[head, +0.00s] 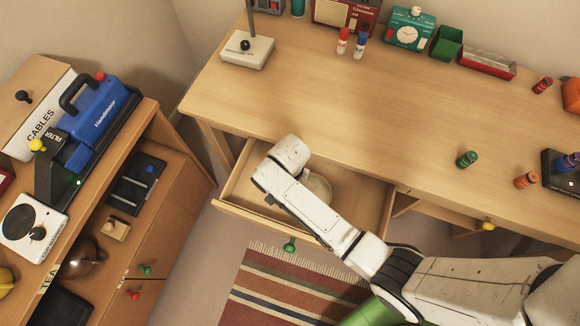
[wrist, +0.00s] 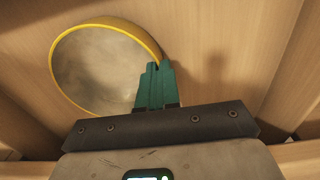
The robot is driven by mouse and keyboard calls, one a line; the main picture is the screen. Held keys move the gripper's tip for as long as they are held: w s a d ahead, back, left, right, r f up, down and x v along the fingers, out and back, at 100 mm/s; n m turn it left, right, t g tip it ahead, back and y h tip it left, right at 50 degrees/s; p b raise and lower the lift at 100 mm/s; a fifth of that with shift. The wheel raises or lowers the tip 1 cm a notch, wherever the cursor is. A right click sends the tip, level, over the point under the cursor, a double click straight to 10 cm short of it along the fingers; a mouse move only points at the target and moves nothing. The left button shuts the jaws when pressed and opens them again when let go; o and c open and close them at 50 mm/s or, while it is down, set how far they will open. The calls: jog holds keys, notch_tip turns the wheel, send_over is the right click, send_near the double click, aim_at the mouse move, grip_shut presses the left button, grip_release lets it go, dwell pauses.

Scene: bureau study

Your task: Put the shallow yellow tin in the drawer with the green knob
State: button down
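The drawer with the green knob (head: 289,245) is pulled open under the desk. The shallow yellow tin (head: 319,187) is inside the drawer outline, partly hidden behind my arm. In the wrist view the tin (wrist: 100,68) is round, with a yellow rim and a dull grey inside. My gripper (wrist: 156,68) has its teal fingers close together at the tin's right rim, with the rim running between them. Its fingertips are hidden in the head view. I cannot tell whether the tin touches the drawer floor (wrist: 235,50).
The desk top (head: 330,110) is mostly clear in the middle, with a green jar (head: 466,159) and an orange jar (head: 526,180) at right. A yellow-knobbed drawer (head: 487,224) is right of the open one. A cluttered cabinet (head: 165,130) stands at left.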

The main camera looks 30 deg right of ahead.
jog(key=c, duration=1.4)
grip_release()
jog(key=shift+o, duration=0.2)
notch_tip(320, 180, up, 12)
jog(key=p, duration=0.1)
jog(key=s+d+r+n, duration=0.2)
jog(key=s+d+n, duration=0.3)
jog(key=s, duration=0.3)
jog(key=s+d+r+n+t, duration=0.1)
jog(key=s+d+r+n, duration=0.1)
jog(key=s+d+n, duration=0.3)
jog(key=s, duration=0.4)
jog(key=shift+s, duration=0.15)
jog(key=shift+d, duration=0.1)
